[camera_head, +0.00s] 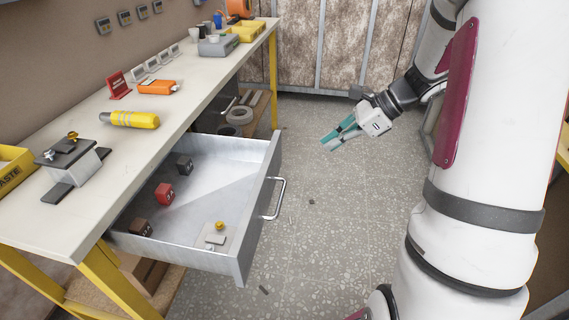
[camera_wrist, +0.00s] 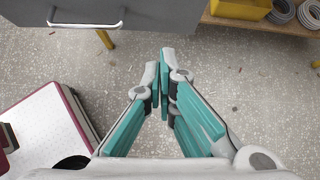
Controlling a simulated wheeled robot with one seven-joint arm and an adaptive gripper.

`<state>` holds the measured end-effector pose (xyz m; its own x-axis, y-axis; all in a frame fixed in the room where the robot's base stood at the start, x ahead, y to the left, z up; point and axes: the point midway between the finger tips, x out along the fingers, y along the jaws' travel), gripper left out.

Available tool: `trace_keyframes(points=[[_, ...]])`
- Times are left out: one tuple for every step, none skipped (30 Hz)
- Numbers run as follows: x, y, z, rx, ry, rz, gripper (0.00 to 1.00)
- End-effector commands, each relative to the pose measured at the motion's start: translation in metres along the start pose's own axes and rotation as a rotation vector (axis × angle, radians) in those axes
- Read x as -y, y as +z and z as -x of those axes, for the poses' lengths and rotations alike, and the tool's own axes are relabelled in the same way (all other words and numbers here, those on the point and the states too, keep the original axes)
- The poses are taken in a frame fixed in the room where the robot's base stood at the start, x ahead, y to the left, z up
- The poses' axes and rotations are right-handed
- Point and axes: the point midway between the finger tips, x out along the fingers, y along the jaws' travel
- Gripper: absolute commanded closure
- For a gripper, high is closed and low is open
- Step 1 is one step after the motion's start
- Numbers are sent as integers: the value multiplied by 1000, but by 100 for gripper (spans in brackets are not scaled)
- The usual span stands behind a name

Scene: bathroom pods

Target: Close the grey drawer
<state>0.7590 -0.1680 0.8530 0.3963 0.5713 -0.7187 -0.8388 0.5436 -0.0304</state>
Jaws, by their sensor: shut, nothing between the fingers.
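The grey drawer (camera_head: 262,190) is pulled well out from under the workbench in the head view. Its bar handle (camera_head: 276,198) is on the front face. Inside lie a few small dark and red blocks (camera_head: 164,193) and a flat plate with a yellow knob (camera_head: 217,236). My gripper (camera_head: 328,142) is in free air to the right of the drawer, apart from it. Its teal fingers are shut and empty. In the wrist view the fingertips (camera_wrist: 164,60) meet, and the drawer front (camera_wrist: 150,12) with its handle (camera_wrist: 87,24) shows at the upper left.
The workbench top (camera_head: 190,105) holds a yellow flashlight-like tool (camera_head: 130,119), an orange device (camera_head: 158,87) and a grey fixture (camera_head: 72,165). Its yellow legs (camera_head: 107,277) stand below. A shelf with rolls (camera_head: 240,115) is under the bench.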

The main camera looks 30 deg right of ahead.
Motion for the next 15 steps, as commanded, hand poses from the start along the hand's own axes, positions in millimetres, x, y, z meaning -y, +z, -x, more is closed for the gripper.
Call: trace_keyframes(points=[[5, -10, -5, 8, -7, -31, 100], [7, -12, -6, 11, -11, -44, 100], [9, -14, -7, 15, -15, -56, 100], [10, -15, -8, 17, -16, -61, 100], [10, -15, -9, 18, -17, -64, 100], [10, -15, -12, 18, -17, -65, 100], [10, -15, -15, 19, -16, -65, 100], [10, -14, -18, 19, -14, -64, 100], [9, -14, -24, 18, -13, -63, 100], [9, -15, -29, 18, -13, -63, 100], [9, -15, -34, 18, -14, -63, 100], [9, -15, -42, 18, -13, -62, 100], [10, -14, -48, 17, -12, -61, 100], [10, -14, -54, 17, -13, -60, 100], [9, -14, -62, 18, -12, -61, 100]])
